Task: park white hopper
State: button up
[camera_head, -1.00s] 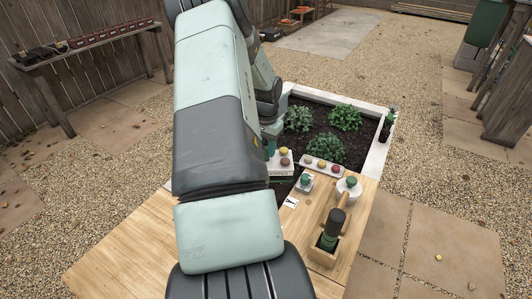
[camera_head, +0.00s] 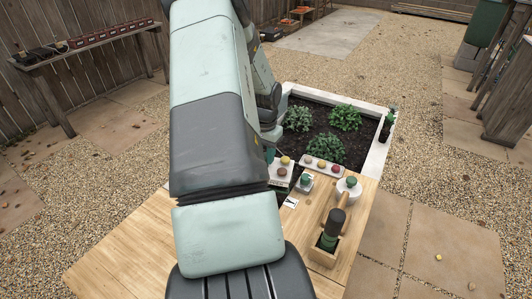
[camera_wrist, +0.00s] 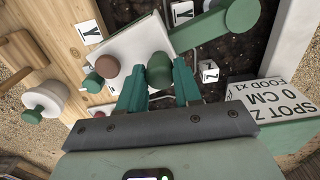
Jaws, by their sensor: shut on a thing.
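The white hopper, a white box (camera_wrist: 135,48), shows in the wrist view with a brown knob (camera_wrist: 107,64) and a dark green knob (camera_wrist: 159,70). My gripper (camera_wrist: 159,88) has its teal fingers shut around that green knob. In the head view the hopper (camera_head: 280,184) sits beside the arm, with yellow and brown knobs on top; my arm hides its left part. Most of my gripper is hidden there too. I cannot tell whether the hopper's base touches anything.
A small white box with a green knob (camera_head: 305,183) stands just right of the hopper. A tray of knobs (camera_head: 321,170) lies behind it. A round white pot (camera_head: 348,190) and a wooden holder (camera_head: 324,251) stand rightward. A lettered block (camera_wrist: 277,101) is close in the wrist view.

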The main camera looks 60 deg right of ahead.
jog(key=shift+s+a, duration=0.1)
jog(key=shift+a, duration=0.15)
jog(key=shift+s+a, duration=0.15)
jog(key=shift+a, duration=0.85)
jog(key=shift+a, duration=0.85)
